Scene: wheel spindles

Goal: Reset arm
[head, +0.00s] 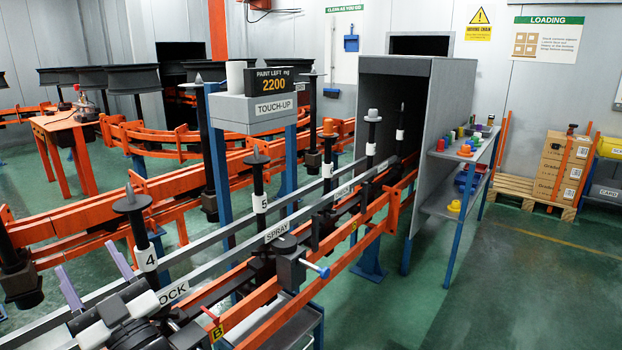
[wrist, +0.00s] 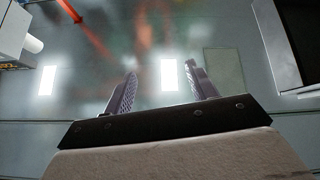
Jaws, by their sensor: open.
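My gripper (head: 86,257) is at the lower left of the head view, with its two pale purple fingers pointing upward and spread apart. In the wrist view my gripper (wrist: 160,72) is open, with nothing between the fingers. The wrist camera faces the ceiling (wrist: 150,100) and its bright lamps. My dark and white arm links fill the lower left corner of the head view, beside the spindle marked 4 (head: 133,215). The gripper appears apart from that spindle.
An orange conveyor rail (head: 345,245) carries upright spindles, including one marked 5 (head: 259,185), into a grey booth (head: 385,75). A touch-up stand (head: 260,108) rises behind it. A shelf (head: 465,165) holds small coloured parts. Green floor (head: 510,290) is clear at right.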

